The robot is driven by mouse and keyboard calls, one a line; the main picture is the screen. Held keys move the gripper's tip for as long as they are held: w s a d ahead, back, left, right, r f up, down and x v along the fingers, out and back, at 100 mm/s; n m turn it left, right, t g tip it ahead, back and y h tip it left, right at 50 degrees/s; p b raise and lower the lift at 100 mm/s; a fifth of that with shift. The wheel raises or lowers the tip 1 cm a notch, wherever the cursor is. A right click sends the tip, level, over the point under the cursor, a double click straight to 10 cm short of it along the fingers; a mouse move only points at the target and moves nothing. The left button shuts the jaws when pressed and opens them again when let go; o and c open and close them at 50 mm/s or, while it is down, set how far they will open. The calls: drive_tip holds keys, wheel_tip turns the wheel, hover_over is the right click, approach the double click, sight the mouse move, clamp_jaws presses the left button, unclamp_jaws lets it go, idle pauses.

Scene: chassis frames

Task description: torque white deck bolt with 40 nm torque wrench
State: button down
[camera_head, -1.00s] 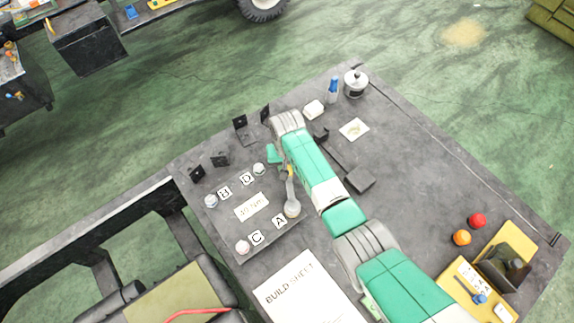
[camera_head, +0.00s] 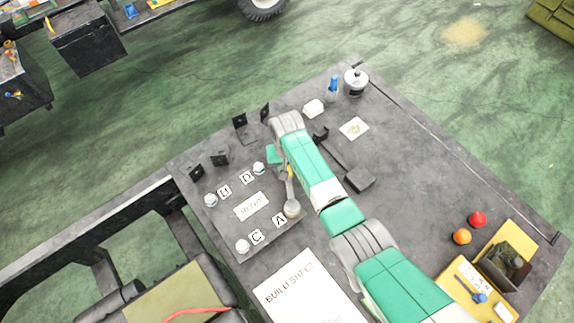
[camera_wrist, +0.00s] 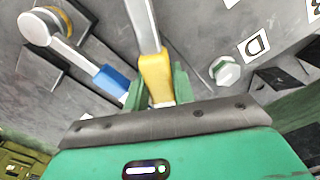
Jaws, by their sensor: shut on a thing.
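My gripper (camera_wrist: 158,88) is shut on the yellow handle (camera_wrist: 156,75) of a torque wrench, whose silver shaft runs up out of the wrist view. In the head view the wrench's round head (camera_head: 292,209) sits over the plate corner beside label A and hides what is under it. The dark deck plate (camera_head: 226,224) carries a card reading 40 Nm (camera_head: 251,206). Pale bolts stand by labels B (camera_head: 211,200), C (camera_head: 242,246) and D (camera_head: 259,168). The bolt by D also shows in the wrist view (camera_wrist: 226,72), right of my gripper, apart from it.
A blue-handled wrench (camera_wrist: 110,80) lies left of my gripper in the wrist view. Black brackets (camera_head: 220,159) stand along the plate's far side. A build sheet (camera_head: 300,290) lies in front. A yellow fixture (camera_head: 470,280) is at right. The right table middle is fairly clear.

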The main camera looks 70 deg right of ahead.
idle(0.3)
drive_tip(key=shift+s+d+m+p, duration=0.25)
drive_tip(key=shift+s+m+p, duration=0.2)
drive_tip(key=shift+s+m, duration=0.3)
drive_tip(key=shift+s+d+m+p, duration=0.25)
drive_tip(key=shift+s+m+p, duration=0.2)
drive_tip(key=shift+s+m, duration=0.25)
drive_tip(key=shift+r, duration=0.1)
drive_tip(key=s+m+p, duration=0.2)
drive_tip(key=s, duration=0.1)
drive_tip(key=shift+d+m, duration=0.1)
drive_tip(key=shift+m, duration=0.15)
drive_tip(key=shift+w+n+b, duration=0.35)
drive_tip(key=shift+w+n, duration=0.55)
drive_tip(key=shift+w, duration=0.15)
